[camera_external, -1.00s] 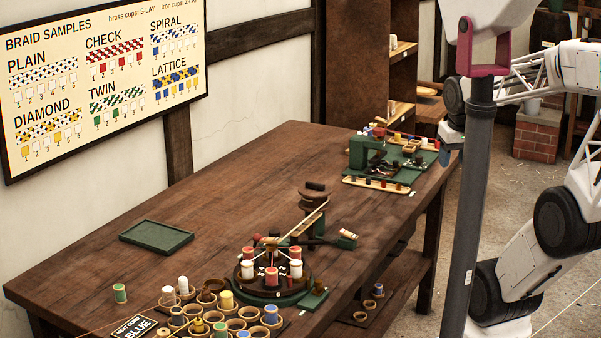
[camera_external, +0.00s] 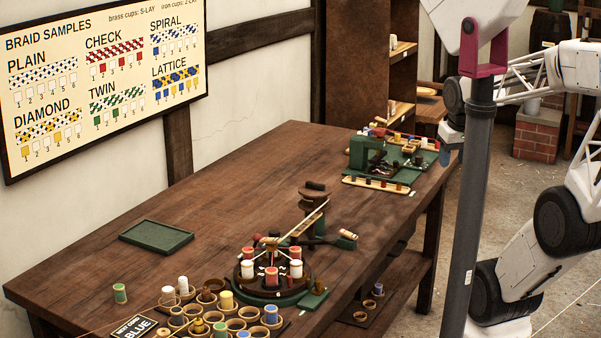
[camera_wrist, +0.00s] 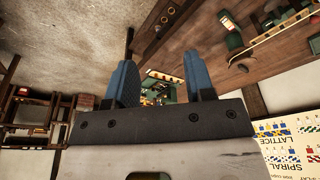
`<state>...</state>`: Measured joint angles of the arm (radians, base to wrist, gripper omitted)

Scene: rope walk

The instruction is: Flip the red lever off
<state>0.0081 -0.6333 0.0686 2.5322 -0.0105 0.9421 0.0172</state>
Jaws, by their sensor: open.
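A green machine (camera_external: 366,152) stands on a green base at the far right end of the table. A small red part (camera_external: 380,132) shows at its back; I cannot tell whether this is the red lever or how it is set. My gripper (camera_external: 449,152) hangs at the right, by the table's far right edge, apart from the machine. In the wrist view my gripper (camera_wrist: 163,82) has two blue fingers spread apart, with nothing held between them. Part of the green machine area (camera_wrist: 158,92) shows beyond and between the fingers, small and partly hidden.
A round braiding stand (camera_external: 270,290) with red and white spools stands nearer the front. A rod runs from it to a dark wooden reel (camera_external: 313,200). The table (camera_external: 250,180) is clear mid-left.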

